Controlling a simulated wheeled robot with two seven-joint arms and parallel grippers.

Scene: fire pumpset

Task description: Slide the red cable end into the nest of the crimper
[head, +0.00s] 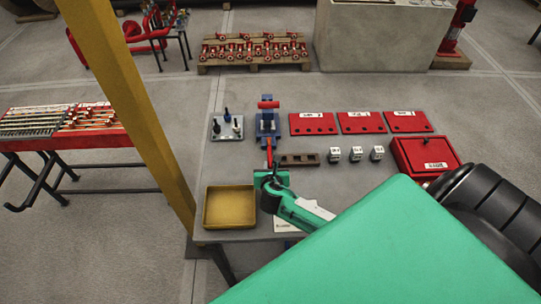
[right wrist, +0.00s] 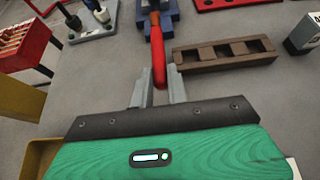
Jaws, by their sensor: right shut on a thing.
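The blue crimper (head: 268,124) with a red handle on top stands on the grey table; its near part also shows in the right wrist view (right wrist: 147,28). My right gripper (head: 270,173) is just in front of it, shut on the red cable end (head: 270,152). In the right wrist view the red cable end (right wrist: 158,62) sticks out beyond the fingertips (right wrist: 158,94) and points at the crimper. My left gripper is not in view.
A brown block with square slots (head: 299,160) lies close on the right. White cubes (head: 356,154), red plates (head: 361,122) and a red box (head: 426,155) are farther right. A grey plate with pegs (head: 227,128) is left of the crimper. A yellow tray (head: 229,206) is at the front left.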

